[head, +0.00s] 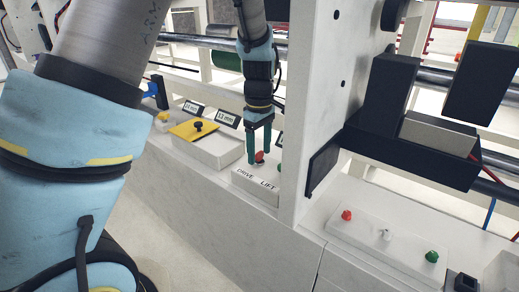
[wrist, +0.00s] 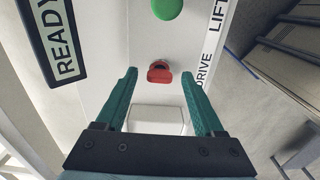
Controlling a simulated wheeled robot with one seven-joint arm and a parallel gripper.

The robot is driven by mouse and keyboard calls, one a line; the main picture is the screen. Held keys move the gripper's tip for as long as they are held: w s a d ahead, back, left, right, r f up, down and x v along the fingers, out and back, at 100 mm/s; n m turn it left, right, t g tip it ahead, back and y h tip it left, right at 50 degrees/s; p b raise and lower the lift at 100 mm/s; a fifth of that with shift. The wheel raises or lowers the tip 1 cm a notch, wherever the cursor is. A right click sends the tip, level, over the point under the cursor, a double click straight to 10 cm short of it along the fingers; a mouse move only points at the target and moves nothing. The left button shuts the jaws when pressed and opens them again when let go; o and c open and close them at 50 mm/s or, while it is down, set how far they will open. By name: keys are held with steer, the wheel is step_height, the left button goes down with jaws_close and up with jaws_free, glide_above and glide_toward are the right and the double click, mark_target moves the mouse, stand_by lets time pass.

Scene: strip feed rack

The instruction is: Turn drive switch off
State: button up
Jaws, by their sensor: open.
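The red drive switch (wrist: 159,76) is a small lever knob on a white panel, beside the printed word DRIVE (wrist: 204,70). In the head view the red switch (head: 260,156) shows between the fingertips of my gripper (head: 259,161), which points down over the panel. In the wrist view my gripper (wrist: 159,74) is open, with one teal finger on each side of the red switch and a gap on both sides. I cannot tell how deep the fingertips reach around it. The switch's exact setting is hard to read.
A green knob (wrist: 167,8) sits beside the word LIFT, close to the red switch. A READY display (wrist: 58,40) stands near it. A white upright frame plate (head: 312,100) rises just right of my gripper. A yellow plate with a black knob (head: 197,128) lies left.

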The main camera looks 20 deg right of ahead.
jaws_close()
stand_by(0.4)
steer(key=shift+r+m, duration=0.1)
steer(key=shift+m, duration=0.3)
steer(key=m+p, duration=0.2)
steer(key=m, duration=0.1)
steer(key=shift+m, duration=0.4)
steer(key=m+p, duration=0.1)
steer(key=m, duration=0.3)
steer(key=shift+m, duration=0.3)
steer(key=m+p, duration=0.1)
steer(key=m, duration=0.3)
steer(key=shift+p, duration=0.4)
steer(key=m+p, duration=0.1)
steer(key=m, duration=0.3)
steer(key=shift+m, duration=0.3)
